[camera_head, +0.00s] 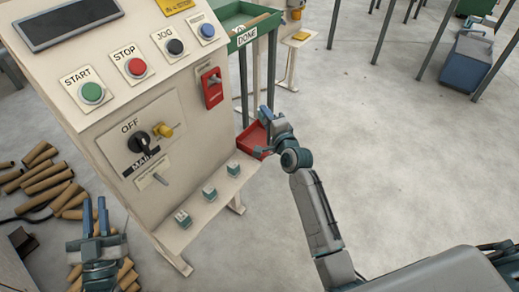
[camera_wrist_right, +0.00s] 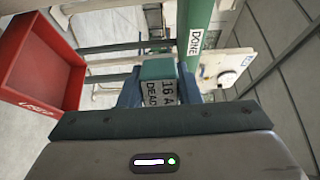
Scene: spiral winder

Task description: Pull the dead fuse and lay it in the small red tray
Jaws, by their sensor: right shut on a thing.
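My right gripper (camera_head: 265,114) is shut on the dead fuse, at the small red tray by the cabinet's right side. The dead fuse (camera_wrist_right: 158,91) shows between its fingers in the right wrist view, a teal-capped block with a white label reading "16 A DEAD". The small red tray (camera_head: 247,141) is partly hidden behind that gripper in the head view. In the right wrist view the tray (camera_wrist_right: 40,62) is left of the fuse and looks empty where visible. My left gripper (camera_head: 95,218) is open and empty at the lower left, its two fingers apart.
The cream cabinet (camera_head: 110,125) carries buttons, a switch at OFF with a yellow item beside it, and a red holder (camera_head: 211,88). Three small fuse-like blocks (camera_head: 209,194) sit along its front ledge. A green DONE tray (camera_head: 243,22) stands behind. Brown tubes (camera_head: 45,180) lie left.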

